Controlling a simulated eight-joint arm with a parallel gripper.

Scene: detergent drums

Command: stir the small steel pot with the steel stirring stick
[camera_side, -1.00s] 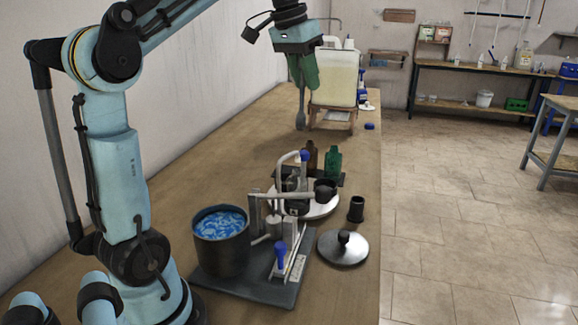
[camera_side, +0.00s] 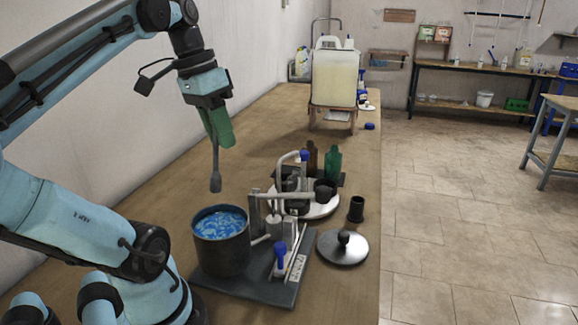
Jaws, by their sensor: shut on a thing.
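My gripper (camera_side: 218,128) is shut on the steel stirring stick (camera_side: 215,172). The stick hangs nearly upright with its wider end down. In the picture its lower end is just above the rim of the small steel pot (camera_side: 222,254); how far it is from the pot in depth I cannot tell. The pot is dark, open on top and holds blue and white swirled liquid. It stands on a dark base plate (camera_side: 265,288). The top of the stick is hidden by the green gripper fingers.
A metal pipe fixture (camera_side: 255,215) stands right of the pot, with a blue-handled part (camera_side: 280,257) in front. A round lid (camera_side: 343,248) and a black cup (camera_side: 356,209) are further right. Brown and green bottles (camera_side: 334,162) and a large clear tank (camera_side: 335,78) stand behind.

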